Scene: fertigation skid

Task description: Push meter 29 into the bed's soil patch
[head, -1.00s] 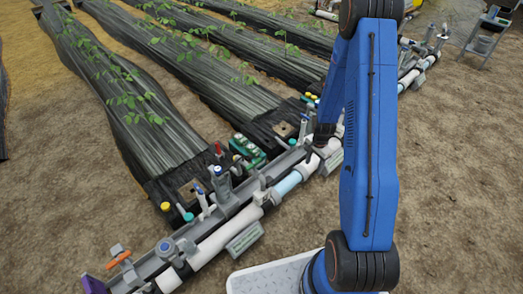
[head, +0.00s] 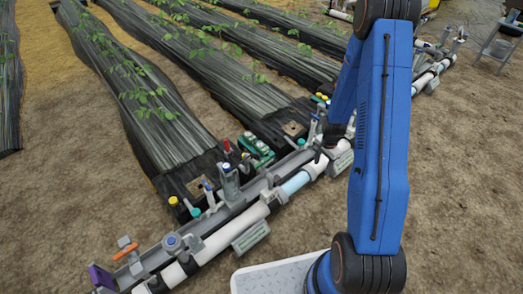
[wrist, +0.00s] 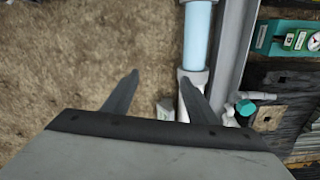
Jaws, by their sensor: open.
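My gripper (wrist: 160,85) is open and empty, its two dark fingers spread above bare ground and the pipe's edge in the wrist view. In the head view it is small and dark (head: 320,152), over the pipe line. A green rack (head: 255,148) with several pale items stands left of it; it also shows in the wrist view (wrist: 262,38). A meter with a round dial (wrist: 302,40) sits at that rack. No number 29 is readable. Tan square patches in the black bed cover, perhaps soil patches, show at the near bed (head: 199,186) and the right bed (head: 293,128).
A white pipe (head: 225,236) with a light blue section (wrist: 198,40) and a grey rail runs diagonally along the bed ends. Valves and teal-knobbed fittings (wrist: 245,107) stick up beside it. Bare ground (head: 460,180) lies open at right.

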